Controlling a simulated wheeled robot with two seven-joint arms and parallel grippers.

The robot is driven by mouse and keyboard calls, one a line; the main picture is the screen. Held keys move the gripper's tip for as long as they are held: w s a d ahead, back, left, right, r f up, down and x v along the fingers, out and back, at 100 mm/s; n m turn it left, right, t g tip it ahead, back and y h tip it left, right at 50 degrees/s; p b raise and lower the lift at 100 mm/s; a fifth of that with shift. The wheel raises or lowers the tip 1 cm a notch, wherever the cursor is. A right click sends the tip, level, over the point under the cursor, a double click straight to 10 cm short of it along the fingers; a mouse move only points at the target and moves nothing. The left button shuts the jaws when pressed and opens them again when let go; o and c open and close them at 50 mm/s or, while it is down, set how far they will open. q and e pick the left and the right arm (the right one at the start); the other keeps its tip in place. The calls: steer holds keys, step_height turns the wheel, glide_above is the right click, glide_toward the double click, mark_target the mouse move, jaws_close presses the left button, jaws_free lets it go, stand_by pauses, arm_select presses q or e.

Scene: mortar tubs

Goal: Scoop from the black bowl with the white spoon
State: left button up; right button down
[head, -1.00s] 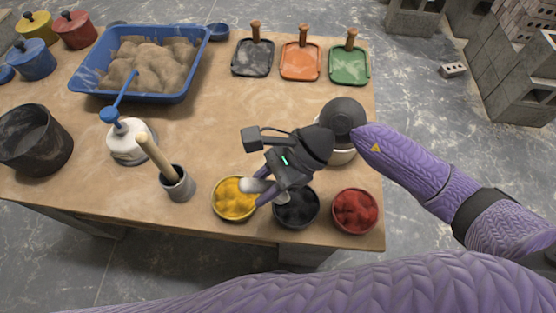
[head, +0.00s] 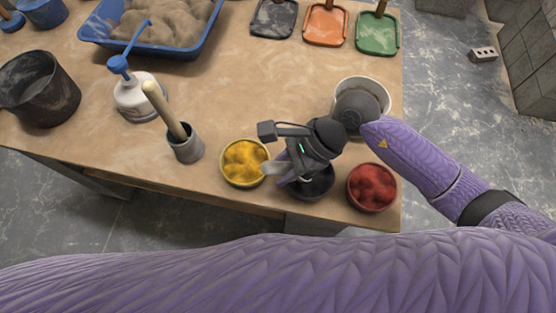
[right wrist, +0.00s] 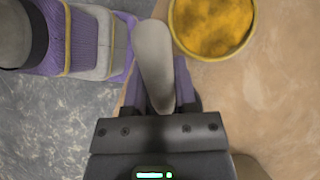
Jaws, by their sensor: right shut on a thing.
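My right gripper (head: 291,178) is shut on the white spoon (head: 272,168), over the left part of the black bowl (head: 318,190). The spoon's pale end sticks out left toward the yellow bowl. In the right wrist view the white spoon (right wrist: 154,60) stands out between the fingers. The black bowl holds dark material and is partly covered by the gripper. The spoon's scooping end is hidden in the head view, so I cannot tell whether it touches the material. My left gripper is not in view.
A bowl of yellow powder (head: 244,163) stands close left of the black bowl, and a bowl of red powder (head: 372,187) right of it. A grey cup (head: 186,148) with a wooden-handled tool stands further left. A white tub (head: 378,92) is behind my right wrist.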

steer(key=shift+w+d+f+h+p, duration=0.1)
steer(key=shift+d+h+p, duration=0.1)
steer(key=shift+d+h, duration=0.15)
steer(key=shift+w+d+h+p, duration=0.15)
steer(key=shift+d+h, duration=0.1)
steer(key=shift+d, duration=0.2)
steer(key=shift+d+t+h+p, duration=0.25)
steer(key=shift+t+h+p, duration=0.15)
steer(key=shift+h+p, duration=0.45)
steer(key=shift+a+f+t+h+p, duration=0.1)
steer(key=shift+a+t+h+p, duration=0.2)
steer(key=shift+h, duration=0.35)
steer(key=shift+a+f+h+p, duration=0.1)
steer(key=shift+h+p, duration=0.3)
steer(key=shift+h, duration=0.2)
steer(key=shift+a+f+h+p, duration=0.1)
steer(key=shift+h+p, duration=0.1)
steer(key=shift+h, duration=0.3)
steer(key=shift+a+h+p, duration=0.1)
steer(key=shift+h+p, duration=0.05)
steer(key=shift+h, duration=0.35)
steer(key=shift+d+r+t+h+p, duration=0.1)
steer(key=shift+r+t+h+p, duration=0.2)
steer(key=shift+r+p, duration=0.35)
steer(key=shift+s+d+r+p, duration=0.1)
steer(key=shift+r+p, duration=0.95)
steer(key=shift+r, duration=0.15)
